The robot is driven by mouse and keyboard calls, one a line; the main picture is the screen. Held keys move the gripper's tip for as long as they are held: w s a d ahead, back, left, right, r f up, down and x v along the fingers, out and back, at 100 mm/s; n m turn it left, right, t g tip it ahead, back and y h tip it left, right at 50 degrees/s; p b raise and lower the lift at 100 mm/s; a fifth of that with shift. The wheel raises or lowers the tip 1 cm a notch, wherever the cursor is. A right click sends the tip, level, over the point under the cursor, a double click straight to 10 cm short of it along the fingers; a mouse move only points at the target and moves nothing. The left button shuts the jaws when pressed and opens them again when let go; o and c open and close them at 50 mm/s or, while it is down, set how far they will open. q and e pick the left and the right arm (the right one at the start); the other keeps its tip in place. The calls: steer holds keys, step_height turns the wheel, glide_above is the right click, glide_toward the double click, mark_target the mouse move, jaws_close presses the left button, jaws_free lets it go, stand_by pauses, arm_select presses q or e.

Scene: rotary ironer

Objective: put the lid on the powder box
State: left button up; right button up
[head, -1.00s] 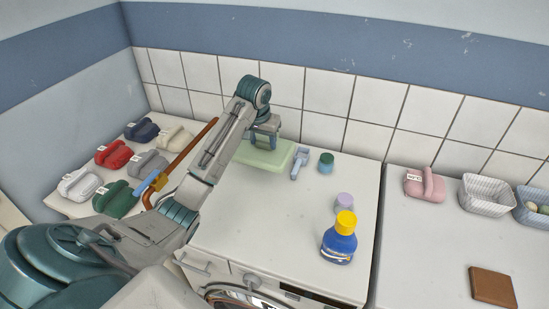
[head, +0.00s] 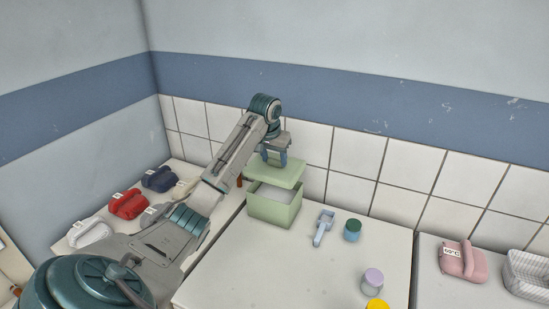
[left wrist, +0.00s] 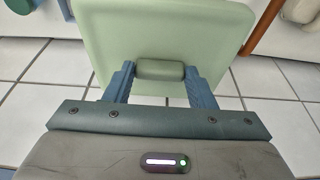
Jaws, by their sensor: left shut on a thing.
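The powder box (head: 274,211) is a light green open box near the back wall, with white contents (head: 270,193) showing inside. Its lid (head: 281,174) is a flat light green plate, held above the box with a gap at the front and partly overhanging the opening. My left gripper (head: 274,158) is above the lid and shut on its handle. In the left wrist view, the fingers clasp the green handle (left wrist: 160,70) from both sides, and the lid (left wrist: 165,30) spreads out beyond it. The lid hides part of the box opening. My right gripper is not in view.
A lilac-topped item (head: 373,277) and a yellow cap (head: 377,305) are nearer. Red (head: 128,203) and navy (head: 159,179) containers sit at left. A tiled wall is close behind.

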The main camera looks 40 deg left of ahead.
mark_target(273, 168)
arm_select(q)
steer(key=x, duration=0.2)
steer(key=shift+s+f, duration=0.1)
steer(key=shift+f, duration=2.15)
steer(key=shift+f, duration=0.9)
stand_by(1.6)
steer(key=o, duration=1.1)
steer(key=shift+c, duration=0.2)
steer(key=shift+o, duration=0.3)
steer(key=o, duration=0.4)
steer(key=shift+r, duration=0.1)
